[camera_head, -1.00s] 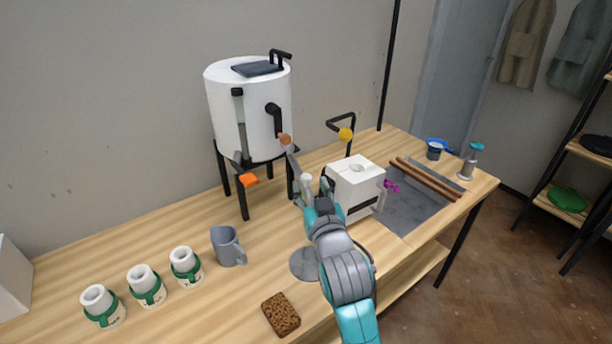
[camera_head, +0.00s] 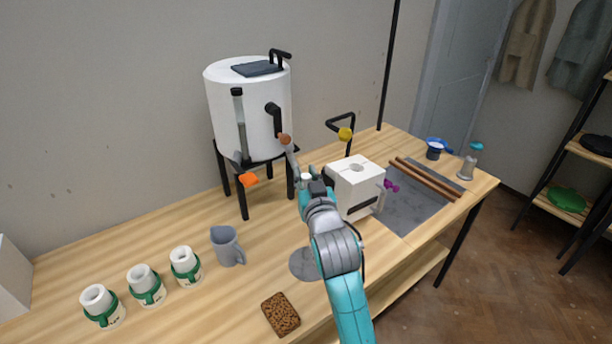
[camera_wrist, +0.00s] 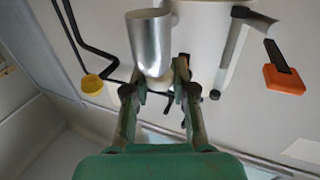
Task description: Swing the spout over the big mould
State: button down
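The white tank (camera_head: 230,115) stands on a black stand at the back of the table. Its grey metal spout (camera_head: 291,158) hangs from a copper-coloured joint at the tank's right side. The big white mould (camera_head: 357,178) stands on the table to the right of the spout. My gripper (camera_head: 312,184) is beside the spout's lower end, left of the mould. In the wrist view the fingers (camera_wrist: 154,84) are apart, with the silver spout (camera_wrist: 150,42) just ahead of and between them; I cannot tell whether they touch it. The arm hides part of the mould's left side.
A black bracket with a yellow ball (camera_head: 345,134) stands behind the mould. An orange tap handle (camera_head: 249,180) sits low on the tank. A grey jug (camera_head: 228,246), a brown sponge (camera_head: 281,314) and three small strapped moulds (camera_head: 146,285) occupy the left and front.

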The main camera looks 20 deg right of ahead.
jog(key=shift+d, duration=0.15)
jog(key=shift+w+d+n+g+y, duration=1.35)
jog(key=shift+d+n+y, duration=0.8)
jog(key=shift+y, duration=0.55)
jog(key=shift+w+d+n+g+y, duration=1.35)
jog(key=shift+d+n+y, duration=0.55)
jog(key=shift+d+y, duration=0.6)
jog(key=shift+w+d+n+g+y, duration=1.35)
jog(key=shift+d+n+y, duration=0.7)
jog(key=shift+y, duration=0.85)
jog(key=shift+f, duration=0.1)
jog(key=c, duration=1)
grip_release()
jog(key=shift+o, duration=0.2)
jog(key=v, duration=1.2)
